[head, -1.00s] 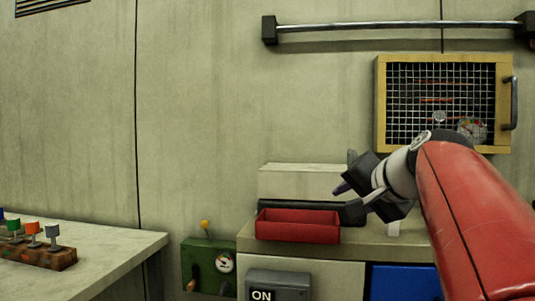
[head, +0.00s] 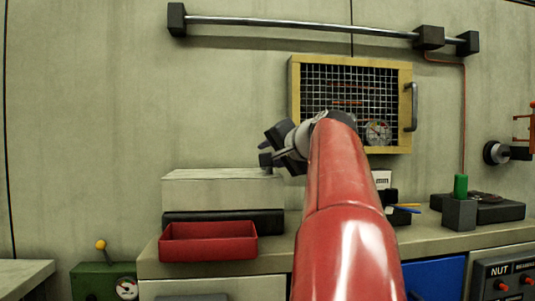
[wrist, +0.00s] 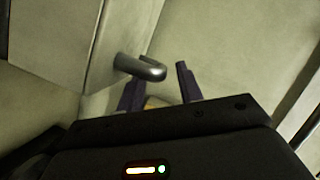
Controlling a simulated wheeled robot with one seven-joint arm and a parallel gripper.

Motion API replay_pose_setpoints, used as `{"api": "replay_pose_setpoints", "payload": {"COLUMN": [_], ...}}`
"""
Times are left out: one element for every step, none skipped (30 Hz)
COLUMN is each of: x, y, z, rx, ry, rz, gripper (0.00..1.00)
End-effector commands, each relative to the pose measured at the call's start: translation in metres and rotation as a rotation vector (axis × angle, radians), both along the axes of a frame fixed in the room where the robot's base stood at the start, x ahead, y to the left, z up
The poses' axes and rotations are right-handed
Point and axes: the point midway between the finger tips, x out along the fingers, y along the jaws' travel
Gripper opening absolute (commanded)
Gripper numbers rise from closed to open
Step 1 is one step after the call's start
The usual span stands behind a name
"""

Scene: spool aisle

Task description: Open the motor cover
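A pale box-shaped cover (head: 222,190) on a black base (head: 222,222) sits on the counter in the head view; I take it to be the motor cover, and it looks closed. My gripper (head: 267,149) is just above its right end, pointing left. In the wrist view a rounded grey handle (wrist: 140,68) sticks out from a pale panel (wrist: 68,40). My gripper's two dark fingers (wrist: 160,88) are apart, with the handle's end near the gap between their tips. I cannot tell whether they touch it. Nothing is seen held.
A red tray (head: 208,243) stands in front of the cover. A mesh-fronted yellow cabinet (head: 405,92) hangs on the wall behind my arm, below a long rail (head: 300,27). A green block in a dark holder (head: 459,214) stands to the right on the counter (head: 430,240).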

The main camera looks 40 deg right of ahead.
Motion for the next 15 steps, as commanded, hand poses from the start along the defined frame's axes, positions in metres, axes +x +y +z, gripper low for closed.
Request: {"api": "replay_pose_setpoints", "payload": {"x": [0.0053, 0.0075, 0.0098, 0.0109, 0.0118, 0.0123, 0.0126, 0.0126, 0.0126, 0.0125, 0.0125, 0.0125, 0.0124, 0.0124, 0.0124], "y": [-0.0006, -0.0011, -0.0017, -0.0019, -0.0021, -0.0023, -0.0023, -0.0023, -0.0022, -0.0022, -0.0022, -0.0022, -0.0021, -0.0021, -0.0021], "z": [-0.0005, -0.001, -0.0016, -0.0021, -0.0023, -0.0026, -0.0027, -0.0027, -0.0027, -0.0027, -0.0028, -0.0028, -0.0028, -0.0028, -0.0028], "rx": [0.0, -0.001, -0.001, -0.001, -0.001, -0.001, -0.001, -0.001, -0.001, -0.001, -0.001, -0.001, -0.001, -0.001, -0.001], "ry": [0.0, 0.001, 0.0, 0.0, 0.0, 0.0, 0.0, 0.0, 0.0, 0.0, 0.0, 0.0, 0.0, 0.0, 0.0], "rz": [0.001, 0.001, 0.0, 0.0, 0.0, 0.0, 0.0, -0.001, -0.001, -0.001, -0.001, 0.0, 0.0, 0.0, 0.0], "gripper": [0.36, 0.36, 0.36, 0.36, 0.36, 0.36, 0.36, 0.36, 0.36, 0.36, 0.36, 0.36, 0.33, 0.3, 0.24]}}
